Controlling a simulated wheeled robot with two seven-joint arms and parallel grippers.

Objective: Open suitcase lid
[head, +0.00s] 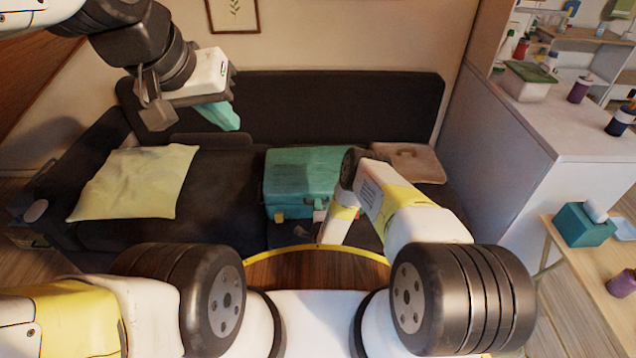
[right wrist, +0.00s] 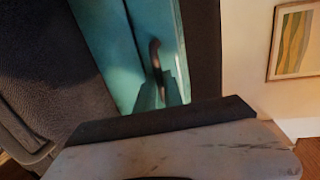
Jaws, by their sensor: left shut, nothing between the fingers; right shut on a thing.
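The teal suitcase (head: 300,172) lies on the dark sofa with its lid down. Its front side faces me, and the right part is hidden behind my right arm. In the right wrist view the teal suitcase (right wrist: 108,45) fills the middle, with a dark curved handle (right wrist: 155,55) on it. My right gripper (right wrist: 163,92) is shut on the handle, its teal fingers at the handle's lower end. In the head view the right gripper is mostly hidden by its arm. My left gripper (head: 228,117) is shut and empty, raised in front of the sofa back, apart from the suitcase.
The sofa (head: 225,185) holds a pale yellow pillow (head: 140,181) at left and a pinkish cushion (head: 408,162) right of the suitcase. A white counter (head: 535,125) stands at right. A side table with a teal box (head: 583,225) is in front of it.

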